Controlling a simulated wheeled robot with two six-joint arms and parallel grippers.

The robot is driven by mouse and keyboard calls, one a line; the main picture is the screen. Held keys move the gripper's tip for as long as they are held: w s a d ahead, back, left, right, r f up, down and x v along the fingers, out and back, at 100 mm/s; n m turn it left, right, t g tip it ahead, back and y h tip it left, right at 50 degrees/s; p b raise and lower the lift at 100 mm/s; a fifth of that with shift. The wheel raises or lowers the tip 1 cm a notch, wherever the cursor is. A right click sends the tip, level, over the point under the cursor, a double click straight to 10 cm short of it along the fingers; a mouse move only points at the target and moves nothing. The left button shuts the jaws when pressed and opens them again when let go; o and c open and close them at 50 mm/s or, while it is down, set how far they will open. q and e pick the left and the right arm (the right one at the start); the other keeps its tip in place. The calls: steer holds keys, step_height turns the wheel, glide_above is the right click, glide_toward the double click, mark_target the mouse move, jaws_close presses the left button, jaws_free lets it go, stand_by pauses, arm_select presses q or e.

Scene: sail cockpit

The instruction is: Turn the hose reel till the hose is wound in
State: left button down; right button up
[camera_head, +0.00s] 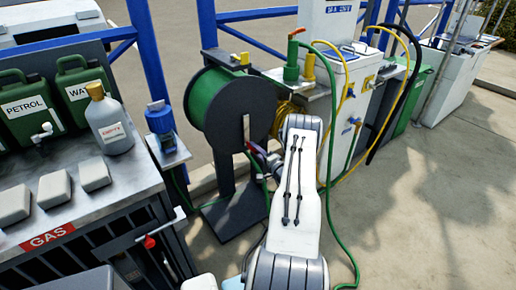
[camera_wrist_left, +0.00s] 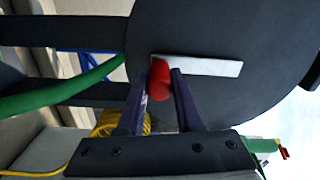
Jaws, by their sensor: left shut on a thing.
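The hose reel (camera_head: 208,97) has a green drum between dark discs and stands on a dark post and foot plate in the head view. In the left wrist view its dark disc (camera_wrist_left: 225,25) fills the top, with a pale crank bar (camera_wrist_left: 205,65) on it. The red crank knob (camera_wrist_left: 160,82) is between the fingers of my left gripper (camera_wrist_left: 161,90), which is shut on it. In the head view my left gripper (camera_head: 262,156) is partly hidden by my arm at the reel's lower right. Green hose (camera_head: 338,245) runs along the ground. My right gripper is out of view.
A metal bench (camera_head: 140,180) with green cans and a grey bottle (camera_head: 110,125) stands at left. A small stand with a blue device (camera_head: 160,120) is beside the reel. A white cabinet (camera_head: 345,100) with yellow hoses is behind. Paving at right is clear.

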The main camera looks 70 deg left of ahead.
arm_select(q)
steer(key=shift+s+f, duration=0.1)
stand_by(0.3)
steer(key=c, duration=0.6)
jaws_free()
steer(key=shift+d, duration=0.1)
steer(key=p+v, duration=0.1)
steer(key=v, duration=0.9)
steer(key=shift+d+p, duration=0.1)
steer(key=shift+p, duration=0.25)
